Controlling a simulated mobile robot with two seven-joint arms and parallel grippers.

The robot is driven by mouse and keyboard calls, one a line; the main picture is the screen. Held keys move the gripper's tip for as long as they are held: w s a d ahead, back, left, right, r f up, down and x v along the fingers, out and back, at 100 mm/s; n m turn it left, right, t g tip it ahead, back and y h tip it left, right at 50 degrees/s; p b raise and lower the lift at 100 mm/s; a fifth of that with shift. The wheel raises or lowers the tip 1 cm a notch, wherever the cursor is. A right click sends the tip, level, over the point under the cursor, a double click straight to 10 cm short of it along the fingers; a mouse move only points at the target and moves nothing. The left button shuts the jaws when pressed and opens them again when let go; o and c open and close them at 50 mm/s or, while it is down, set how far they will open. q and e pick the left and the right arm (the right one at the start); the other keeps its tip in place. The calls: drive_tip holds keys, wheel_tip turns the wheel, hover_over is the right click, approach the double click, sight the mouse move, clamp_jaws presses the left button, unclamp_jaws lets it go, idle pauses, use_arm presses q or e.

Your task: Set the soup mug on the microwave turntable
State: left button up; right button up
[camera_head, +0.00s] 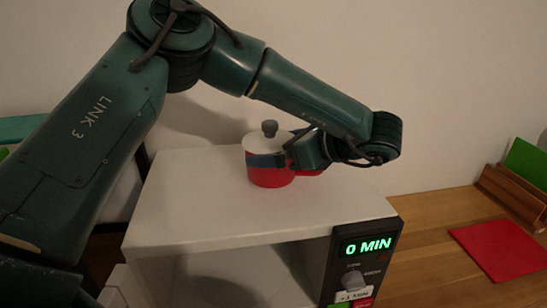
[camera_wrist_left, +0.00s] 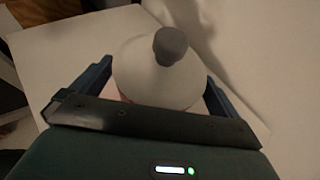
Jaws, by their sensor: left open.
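The soup mug (camera_head: 270,175) is red, with a white lid and a grey knob. It stands upright on top of the white microwave (camera_head: 215,208). My left gripper (camera_head: 285,158) is open, with its fingers on either side of the mug just below the lid. In the left wrist view the lid (camera_wrist_left: 140,75) sits between the two open fingers; contact cannot be told. The microwave's front is open and its cavity (camera_head: 235,275) shows. The turntable cannot be made out clearly in the dim inside. My right gripper is not in view.
The microwave's control panel (camera_head: 365,262) shows "0 MIN" at its front right. A red mat (camera_head: 500,248) lies on the wooden counter (camera_head: 430,225) to the right, by a wooden rack (camera_head: 515,195) with a green board (camera_head: 526,163). The microwave top around the mug is clear.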

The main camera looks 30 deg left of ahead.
use_arm(q)
drive_tip(key=shift+c, duration=0.2)
drive_tip(key=shift+r, duration=0.1)
drive_tip(key=c, duration=1.1)
wheel_tip(320, 180, up, 10)
drive_tip(key=shift+f+b, duration=0.15)
drive_tip(key=shift+b, duration=0.75)
drive_tip(key=shift+c, duration=0.2)
